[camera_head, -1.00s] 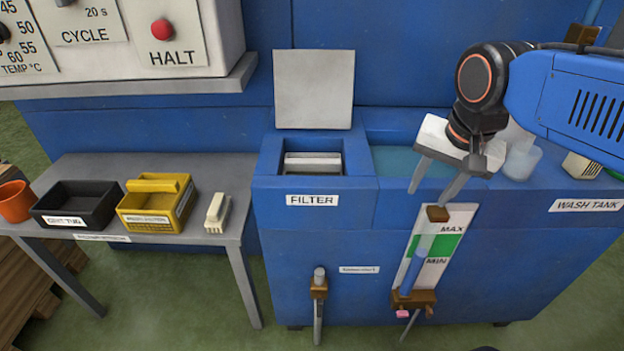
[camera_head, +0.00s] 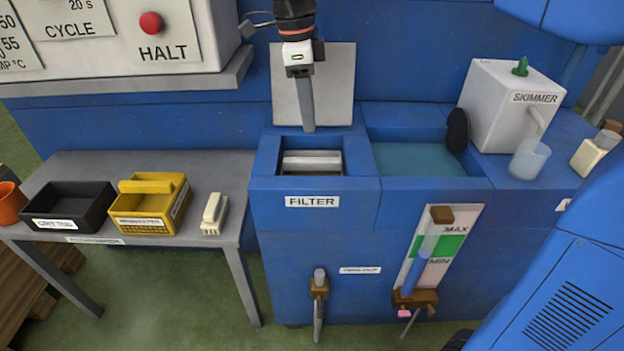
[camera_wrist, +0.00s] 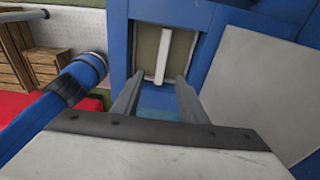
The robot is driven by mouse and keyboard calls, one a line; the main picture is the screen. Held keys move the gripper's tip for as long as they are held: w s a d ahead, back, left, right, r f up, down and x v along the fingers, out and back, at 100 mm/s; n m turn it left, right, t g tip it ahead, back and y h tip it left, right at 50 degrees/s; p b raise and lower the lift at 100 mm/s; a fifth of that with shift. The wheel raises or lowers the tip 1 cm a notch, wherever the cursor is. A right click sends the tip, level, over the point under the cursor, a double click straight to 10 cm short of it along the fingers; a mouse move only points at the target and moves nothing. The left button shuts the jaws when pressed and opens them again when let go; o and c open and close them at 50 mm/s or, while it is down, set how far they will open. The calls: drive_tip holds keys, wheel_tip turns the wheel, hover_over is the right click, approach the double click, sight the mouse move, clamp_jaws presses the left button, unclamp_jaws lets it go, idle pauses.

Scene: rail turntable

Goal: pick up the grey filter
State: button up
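The filter (camera_head: 312,158) is a pale grey block inside the open FILTER well of the blue tank, with its top showing below the rim. In the wrist view the filter (camera_wrist: 163,56) shows as a light bar across a grey-beige recess, and its lower part is hidden. My gripper (camera_head: 308,128) hangs above the back of the well, in front of the raised lid, fingers pointing down. In the head view its fingers overlap edge-on. In the wrist view my gripper (camera_wrist: 160,78) has its two fingers apart, with nothing between them, short of the filter.
The grey lid (camera_head: 325,75) stands upright behind the well. To the right are an open liquid bath (camera_head: 415,160), a white SKIMMER box (camera_head: 505,105) and a cup (camera_head: 529,160). A side table on the left holds a black tray (camera_head: 70,207), a yellow box (camera_head: 150,204) and a pale brush-like block (camera_head: 214,213).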

sight(314, 160)
drive_tip(key=f, duration=0.8)
drive_tip(key=d+f, duration=0.1)
drive_tip(key=f, duration=0.3)
drive_tip(key=shift+w+d+f, duration=0.1)
drive_tip(key=shift+f, duration=1.25)
drive_tip(key=shift+w+d+f, duration=0.1)
drive_tip(key=shift+f, duration=1.25)
clamp_jaws()
